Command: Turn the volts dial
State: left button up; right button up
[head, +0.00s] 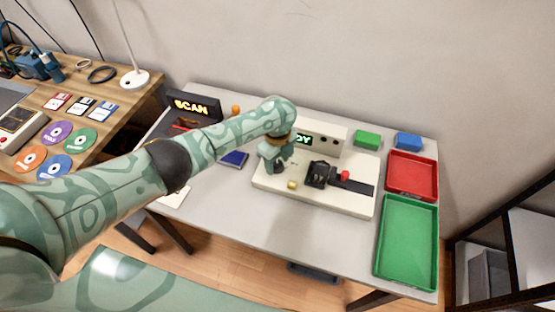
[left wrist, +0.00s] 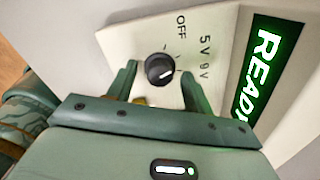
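The volts dial (left wrist: 160,70) is a round black knob with a white pointer mark on a cream panel. Labels OFF, 5V and 9V are printed beside it. The pointer mark faces roughly right in the left wrist view, on the side of the 5V and 9V labels; which one exactly I cannot tell. My left gripper (left wrist: 158,76) is open, with one finger on each side of the dial and visible gaps to it. In the head view my left gripper (head: 276,163) hangs over the left part of the cream tester (head: 328,202) and hides the dial. My right gripper is not in view.
A green READY display (left wrist: 267,72) is lit beside the dial. On the tester sit a black fixture (head: 319,174) and a red button (head: 345,175). A red tray (head: 412,176) and a green tray (head: 407,238) lie right. A black SCAN box (head: 194,106) stands at back left.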

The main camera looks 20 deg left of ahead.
aim_at(278, 163)
pick_arm(q)
notch_tip(278, 163, up, 16)
jog(key=p, duration=0.8)
jog(key=shift+r, duration=0.15)
